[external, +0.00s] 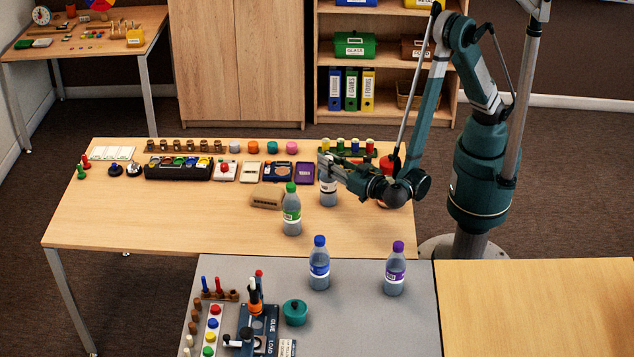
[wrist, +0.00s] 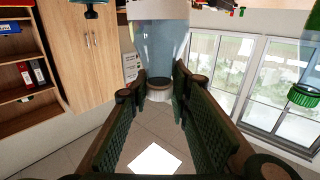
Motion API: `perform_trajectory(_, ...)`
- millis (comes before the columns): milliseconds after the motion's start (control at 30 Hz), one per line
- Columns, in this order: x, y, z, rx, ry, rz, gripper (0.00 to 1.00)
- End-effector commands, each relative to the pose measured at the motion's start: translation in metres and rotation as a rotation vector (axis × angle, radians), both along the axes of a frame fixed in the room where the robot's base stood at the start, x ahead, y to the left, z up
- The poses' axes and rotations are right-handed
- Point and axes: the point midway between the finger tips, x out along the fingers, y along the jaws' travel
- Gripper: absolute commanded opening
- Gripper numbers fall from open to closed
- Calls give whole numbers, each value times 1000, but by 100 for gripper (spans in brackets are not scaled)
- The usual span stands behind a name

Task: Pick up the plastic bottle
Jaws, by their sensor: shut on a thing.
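My gripper (external: 326,168) is at the back middle of the wooden table, shut on a clear plastic bottle (external: 328,190). The bottle stands about upright; its upper part is hidden by the gripper in the external view. In the wrist view the bottle (wrist: 165,42) shows between my fingertips (wrist: 161,90), with a pale cap at its end. Other plastic bottles stand nearby: a green-capped bottle (external: 291,212) to the left and in front, a blue-capped bottle (external: 319,266) and a purple-capped bottle (external: 395,270) on the grey table. The green cap (wrist: 303,95) shows at the wrist view's right edge.
A brown block (external: 267,197) lies left of the held bottle. A purple tray (external: 305,172), a black sorting tray (external: 178,169) and small jars (external: 340,146) line the back. A teal pot (external: 295,312) stands on the grey mat (external: 360,330). The wooden table's left front is clear.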

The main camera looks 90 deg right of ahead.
Motion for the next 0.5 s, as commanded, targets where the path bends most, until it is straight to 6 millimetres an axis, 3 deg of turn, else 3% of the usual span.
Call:
perform_trajectory(267,0,0,4,1,1,0,11)
perform_trajectory(500,0,-1,25,0,0,0,11)
